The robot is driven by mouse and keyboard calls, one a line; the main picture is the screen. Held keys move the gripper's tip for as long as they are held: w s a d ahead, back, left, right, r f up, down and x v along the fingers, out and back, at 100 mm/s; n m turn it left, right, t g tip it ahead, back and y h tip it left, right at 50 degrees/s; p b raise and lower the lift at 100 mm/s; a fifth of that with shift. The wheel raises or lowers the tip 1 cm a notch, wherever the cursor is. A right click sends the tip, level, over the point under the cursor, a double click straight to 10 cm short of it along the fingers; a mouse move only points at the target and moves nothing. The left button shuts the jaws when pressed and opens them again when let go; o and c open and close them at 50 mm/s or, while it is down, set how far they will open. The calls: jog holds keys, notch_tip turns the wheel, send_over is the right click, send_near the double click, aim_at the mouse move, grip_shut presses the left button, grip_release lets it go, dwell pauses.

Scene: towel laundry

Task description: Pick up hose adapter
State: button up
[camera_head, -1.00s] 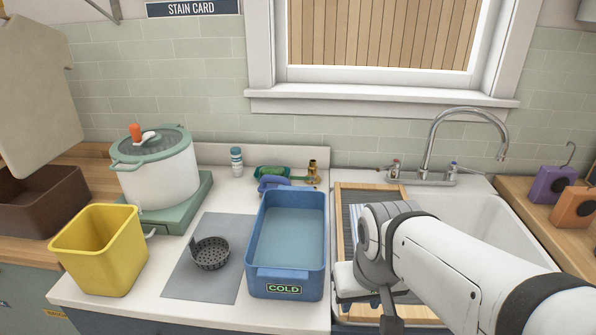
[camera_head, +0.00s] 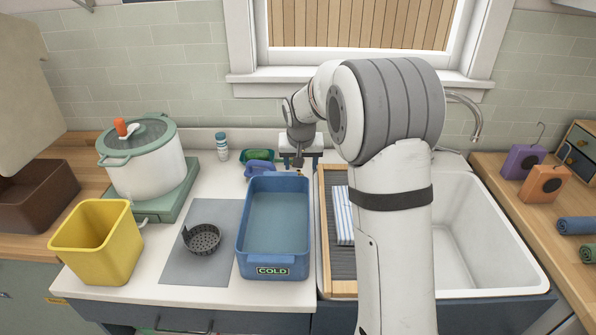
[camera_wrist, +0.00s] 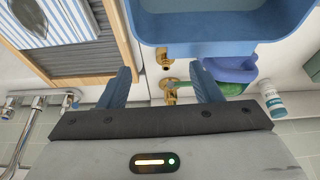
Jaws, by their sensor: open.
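In the wrist view, a small brass fitting (camera_wrist: 163,57), apparently the hose adapter, lies beside the blue tub's rim. A second brass piece (camera_wrist: 171,89) with a thin rod shows close to it; I cannot tell whether they are one object. My gripper (camera_wrist: 163,74) is open, with its two blue-grey fingers apart on either side of the brass pieces and nothing held. In the head view, my gripper (camera_head: 300,162) is over the back of the counter behind the tub. It hides most of the brass there.
The blue COLD tub (camera_head: 309,225) stands directly in front of my gripper. A purple item (camera_wrist: 232,68) and green dish (camera_wrist: 228,88) lie close beside the brass, with a white bottle (camera_wrist: 270,100) beyond. The wooden-framed drying rack (camera_head: 326,230) and sink (camera_head: 490,235) are to the right.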

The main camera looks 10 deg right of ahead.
jog(key=w+f, duration=0.3)
jog(key=w+f+p, duration=0.1)
jog(key=w+f, duration=0.1)
jog(key=f, duration=0.2)
jog(key=w+d+f+p, duration=0.1)
jog(key=w+f, duration=0.2)
jog(key=shift+w+f, duration=0.35)
jog(key=shift+f, duration=0.05)
jog(key=c, duration=1.1)
